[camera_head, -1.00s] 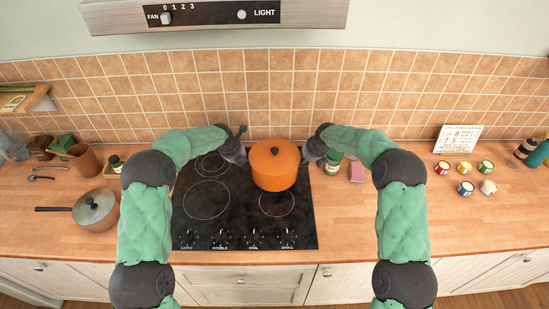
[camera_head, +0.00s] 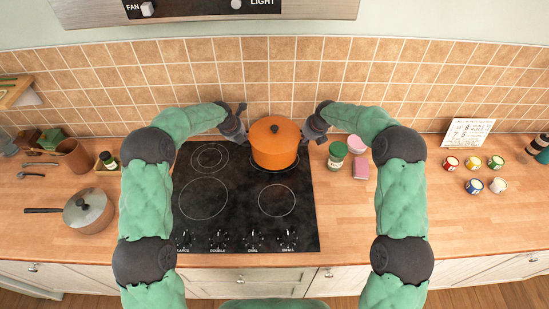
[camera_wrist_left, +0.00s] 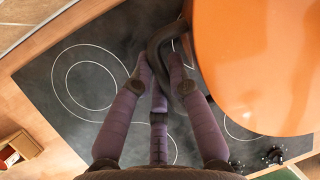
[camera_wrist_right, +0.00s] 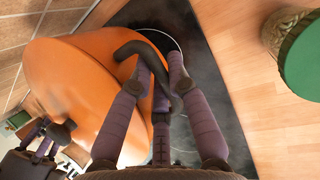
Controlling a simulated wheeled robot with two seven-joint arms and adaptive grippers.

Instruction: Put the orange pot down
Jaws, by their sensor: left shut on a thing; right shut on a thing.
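The orange pot (camera_head: 274,143), lid on with a dark knob, is upright over the back right ring of the black hob (camera_head: 243,203). Part of that ring shows at its base; I cannot tell if the pot touches the glass. My left gripper (camera_head: 241,131) is shut on its left dark handle, which shows in the left wrist view (camera_wrist_left: 160,42). My right gripper (camera_head: 308,132) is shut on its right handle, seen in the right wrist view (camera_wrist_right: 150,50). The pot's orange side fills much of both wrist views.
A green-lidded jar (camera_head: 337,154) and pink blocks (camera_head: 359,170) stand close right of the hob. A lidded saucepan (camera_head: 88,211) is at left. Small coloured pots (camera_head: 473,163) are at right. The other hob rings are bare; the tiled wall (camera_head: 290,80) is close behind.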

